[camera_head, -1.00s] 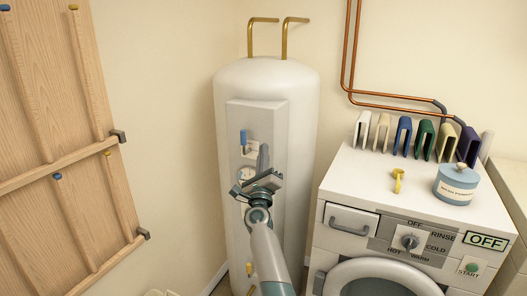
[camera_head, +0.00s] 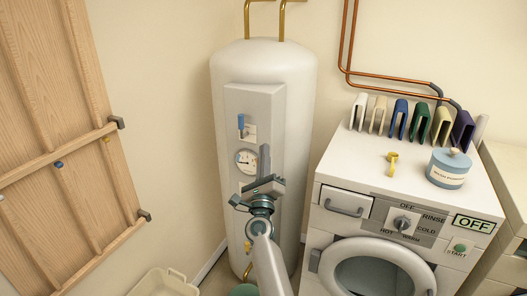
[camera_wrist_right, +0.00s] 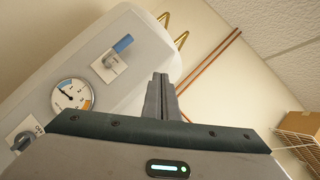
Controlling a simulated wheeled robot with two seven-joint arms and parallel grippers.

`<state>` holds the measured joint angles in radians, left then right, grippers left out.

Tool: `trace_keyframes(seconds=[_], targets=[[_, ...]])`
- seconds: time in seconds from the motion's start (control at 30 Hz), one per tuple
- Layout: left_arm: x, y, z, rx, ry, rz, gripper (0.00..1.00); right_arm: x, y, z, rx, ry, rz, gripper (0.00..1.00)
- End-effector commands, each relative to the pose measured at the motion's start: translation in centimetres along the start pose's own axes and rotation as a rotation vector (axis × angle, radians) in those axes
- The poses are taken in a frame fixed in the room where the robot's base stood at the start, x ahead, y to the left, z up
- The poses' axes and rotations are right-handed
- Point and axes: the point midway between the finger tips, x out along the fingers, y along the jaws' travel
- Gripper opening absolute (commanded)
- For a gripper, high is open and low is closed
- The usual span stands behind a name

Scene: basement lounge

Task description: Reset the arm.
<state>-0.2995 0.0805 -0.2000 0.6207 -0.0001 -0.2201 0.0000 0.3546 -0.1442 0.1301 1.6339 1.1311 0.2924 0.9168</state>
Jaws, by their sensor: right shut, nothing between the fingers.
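My right gripper (camera_head: 265,160) is shut and empty, raised in front of the white boiler (camera_head: 300,110). In the right wrist view its fingers (camera_wrist_right: 160,95) are pressed together, apart from the boiler's panel. The panel carries a blue-handled lever (camera_head: 241,125), a round gauge (camera_head: 245,160) and, in the right wrist view, an OFF-marked dark knob (camera_wrist_right: 22,140). The blue lever also shows in the right wrist view (camera_wrist_right: 122,44). The arm hides the lower part of the panel in the head view. My left gripper is not in view.
A white washing machine (camera_head: 330,226) stands at the right with a blue tub (camera_head: 448,170), a yellow clip (camera_head: 392,160) and several coloured holders (camera_head: 420,122) on top. A wooden rack (camera_head: 60,120) is on the left wall. A cream basket (camera_head: 165,284) sits on the floor.

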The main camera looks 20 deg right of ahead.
Motion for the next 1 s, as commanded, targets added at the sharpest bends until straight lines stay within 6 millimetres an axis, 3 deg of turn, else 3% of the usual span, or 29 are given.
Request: trace_keyframes(seconds=[0.4, 0.57, 0.77, 1.0], targets=[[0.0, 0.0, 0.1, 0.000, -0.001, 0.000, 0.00, -0.1, 0.2, -0.1, -0.004, 0.000, 0.003, 0.00], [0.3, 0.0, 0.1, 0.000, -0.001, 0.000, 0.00, -1.0, 2.1, -1.1, -0.059, -0.003, 0.040, 0.00], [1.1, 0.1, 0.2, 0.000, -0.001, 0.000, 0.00, -4.8, 8.4, -4.4, -0.254, -0.025, 0.173, 0.00], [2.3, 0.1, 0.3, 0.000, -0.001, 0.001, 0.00, -13.4, 18.4, -10.9, -0.587, -0.099, 0.414, 0.00]])
